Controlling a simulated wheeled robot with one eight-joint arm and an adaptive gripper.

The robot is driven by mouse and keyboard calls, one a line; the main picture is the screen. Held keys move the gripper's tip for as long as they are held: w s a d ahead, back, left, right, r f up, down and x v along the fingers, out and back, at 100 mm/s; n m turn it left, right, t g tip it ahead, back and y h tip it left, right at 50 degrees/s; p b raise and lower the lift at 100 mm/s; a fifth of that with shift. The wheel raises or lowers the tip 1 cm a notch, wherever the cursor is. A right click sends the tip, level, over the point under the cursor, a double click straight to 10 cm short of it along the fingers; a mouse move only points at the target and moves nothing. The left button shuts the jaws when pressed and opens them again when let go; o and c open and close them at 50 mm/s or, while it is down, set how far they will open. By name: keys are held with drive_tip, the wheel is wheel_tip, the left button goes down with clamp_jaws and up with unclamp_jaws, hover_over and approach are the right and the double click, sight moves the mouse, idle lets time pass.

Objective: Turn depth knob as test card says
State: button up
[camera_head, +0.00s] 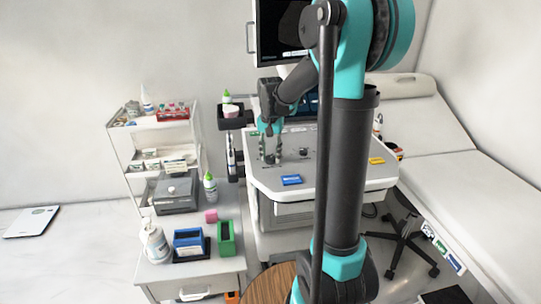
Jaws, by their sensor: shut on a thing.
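My gripper (270,156) points down at the left part of the light grey ultrasound-like console (330,184). Its two dark fingers straddle a small knob on the panel, which they mostly hide; I take the jaws as closed on it. A second dark knob (304,153) sits on the panel to the right, clear of the fingers. A blue card (291,180) lies near the console's front edge, and a yellow card (377,160) lies at its right side. Any writing on them is too small to read. The knob's marks and angle cannot be made out.
A monitor (281,32) stands above the console, partly behind my arm. A white shelf cart (137,160) and a cabinet with a lotion bottle (154,241), a blue box (188,239) and a green box (226,237) stand left. An exam bed (440,160) stands right.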

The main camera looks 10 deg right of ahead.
sight(270, 157)
drive_tip(key=shift+m, duration=0.6)
drive_tip(key=o, duration=1.2)
drive_tip(key=shift+c, duration=0.2)
wheel_tip(270, 157, up, 12)
